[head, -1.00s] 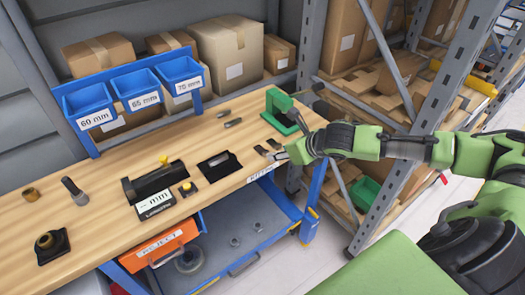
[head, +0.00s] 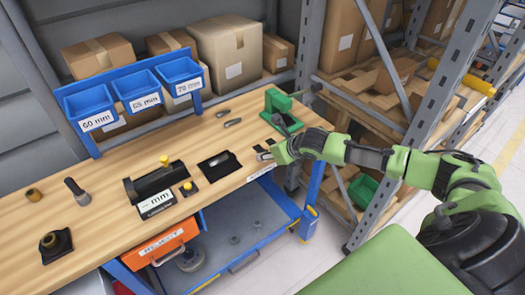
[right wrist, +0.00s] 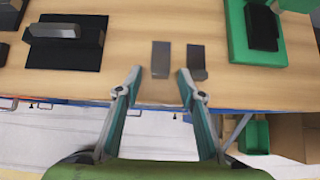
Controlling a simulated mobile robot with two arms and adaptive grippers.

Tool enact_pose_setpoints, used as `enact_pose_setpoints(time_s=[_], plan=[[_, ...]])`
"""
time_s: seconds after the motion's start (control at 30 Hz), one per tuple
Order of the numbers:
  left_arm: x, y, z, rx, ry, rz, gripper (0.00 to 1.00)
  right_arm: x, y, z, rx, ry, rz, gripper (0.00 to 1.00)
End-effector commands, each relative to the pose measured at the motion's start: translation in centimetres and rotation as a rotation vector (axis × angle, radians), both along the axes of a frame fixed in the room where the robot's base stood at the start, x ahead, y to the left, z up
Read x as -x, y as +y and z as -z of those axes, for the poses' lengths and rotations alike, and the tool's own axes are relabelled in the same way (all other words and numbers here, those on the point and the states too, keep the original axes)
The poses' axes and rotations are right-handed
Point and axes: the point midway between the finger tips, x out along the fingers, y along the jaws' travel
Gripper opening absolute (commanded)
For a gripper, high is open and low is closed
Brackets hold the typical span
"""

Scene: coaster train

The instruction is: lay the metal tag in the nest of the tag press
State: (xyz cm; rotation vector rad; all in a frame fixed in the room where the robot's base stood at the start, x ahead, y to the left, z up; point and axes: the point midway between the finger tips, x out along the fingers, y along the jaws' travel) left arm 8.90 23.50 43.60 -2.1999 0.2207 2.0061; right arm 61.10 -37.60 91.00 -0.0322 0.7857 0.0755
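The green tag press (head: 275,106) stands near the right end of the bench. In the right wrist view its green base (right wrist: 237,35) is at the upper right, with a black block (right wrist: 262,28) on it. Two small flat grey pieces, a left one (right wrist: 161,60) and a right one (right wrist: 196,62), lie side by side near the bench's front edge. I cannot tell which is the metal tag. My right gripper (right wrist: 159,76) is open and empty, its fingertips just short of these pieces, the left one lying ahead between them. My left gripper is out of view.
A black fixture (head: 217,172) holding a metal piece lies left of my right gripper. Further left is a black gauge (head: 160,182) with a yellow knob. Two loose metal parts (head: 232,122) lie behind. Blue bins (head: 136,92) stand at the back; shelving is at the right.

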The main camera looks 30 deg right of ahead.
Motion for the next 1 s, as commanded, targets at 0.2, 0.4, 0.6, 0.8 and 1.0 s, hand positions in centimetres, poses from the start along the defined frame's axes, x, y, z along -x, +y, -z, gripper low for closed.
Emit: enact_pose_setpoints(time_s=[0.2,0.4,0.6,0.8,1.0], plan=[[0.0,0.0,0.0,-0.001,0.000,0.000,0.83,0.0,0.0,0.0,0.000,0.000,0.000,0.08],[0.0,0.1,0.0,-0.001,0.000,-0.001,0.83,0.0,0.0,0.0,-0.001,-0.001,0.001,0.00],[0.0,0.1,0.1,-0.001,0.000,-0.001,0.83,0.0,0.0,-0.1,0.000,-0.001,0.000,0.00],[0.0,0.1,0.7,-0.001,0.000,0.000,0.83,-0.1,-0.1,-1.5,0.002,-0.004,0.001,0.00],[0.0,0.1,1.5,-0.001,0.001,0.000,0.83,1.6,0.3,-5.0,0.005,-0.002,-0.002,0.00]])
